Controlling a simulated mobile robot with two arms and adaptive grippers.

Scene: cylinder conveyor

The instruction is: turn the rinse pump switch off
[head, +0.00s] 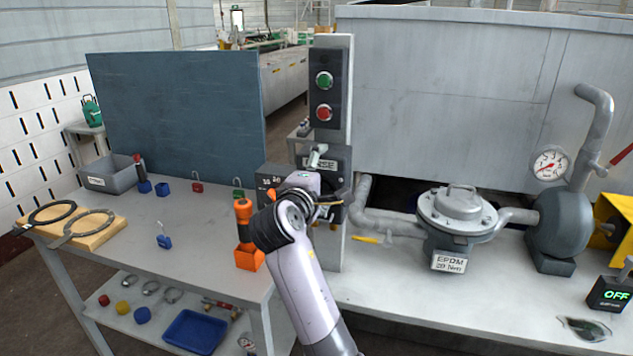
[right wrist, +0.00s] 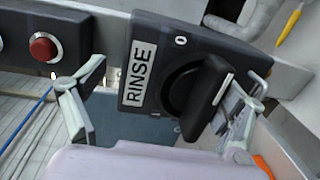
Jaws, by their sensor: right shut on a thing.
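The rinse pump switch (right wrist: 205,95) is a black rotary handle with a white line, on a dark box with a RINSE label (right wrist: 138,78). A "0" mark (right wrist: 180,40) is above the handle in the right wrist view. The handle slants up to the right, and its exact setting is hard to tell. In the head view the RINSE box (head: 328,160) is on the post, partly hidden by my right arm. My left gripper is out of view.
Green (head: 324,80) and red (head: 323,112) buttons sit above the switch on the post (head: 347,60). Pump pipes and an EPDM-labelled housing (head: 457,215) stand to the right. A display (head: 608,295) reads OFF. An orange bottle-like thing (head: 246,240) stands close left of my arm.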

